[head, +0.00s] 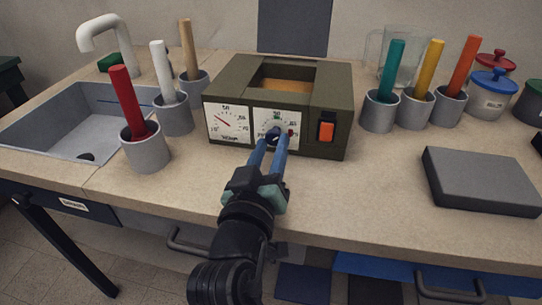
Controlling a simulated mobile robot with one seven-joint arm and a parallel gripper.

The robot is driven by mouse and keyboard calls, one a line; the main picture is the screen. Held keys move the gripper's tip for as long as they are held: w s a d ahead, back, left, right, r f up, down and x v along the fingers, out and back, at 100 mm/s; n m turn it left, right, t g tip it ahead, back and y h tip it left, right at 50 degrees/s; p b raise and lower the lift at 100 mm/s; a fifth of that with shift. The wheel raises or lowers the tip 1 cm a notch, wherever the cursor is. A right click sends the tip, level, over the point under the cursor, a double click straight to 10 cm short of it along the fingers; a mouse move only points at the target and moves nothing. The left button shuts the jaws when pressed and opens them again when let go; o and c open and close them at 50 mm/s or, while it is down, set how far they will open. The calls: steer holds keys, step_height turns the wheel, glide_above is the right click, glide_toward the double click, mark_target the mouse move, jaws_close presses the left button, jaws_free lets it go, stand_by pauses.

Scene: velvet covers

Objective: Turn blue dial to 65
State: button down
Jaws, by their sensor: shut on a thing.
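An olive-green box with an open top (225,84) stands on the counter. Its front has two white scale panels. The left panel (227,122) has a red needle. On the right panel (292,121) sits the small dark blue dial (273,131), partly hidden by my fingers. My gripper (271,142) reaches up from the front, its blue fingers shut on the dial. The dial's exact reading is too small and too covered to tell.
An orange switch (326,131) is right of the dial. Grey cups with coloured sticks stand on both sides, the nearest a cup with a red stick (146,154). A sink (60,125) is at left, a dark grey block (480,180) at right. Counter before the box is clear.

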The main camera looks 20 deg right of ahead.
steer(key=shift+f+m+b, duration=0.1)
steer(key=shift+m+b, duration=0.5)
steer(key=shift+m, duration=0.5)
steer(key=c, duration=0.5)
jaws_free()
steer(key=v, duration=1.3)
steer(key=shift+w+r, duration=0.1)
steer(key=shift+r, duration=0.1)
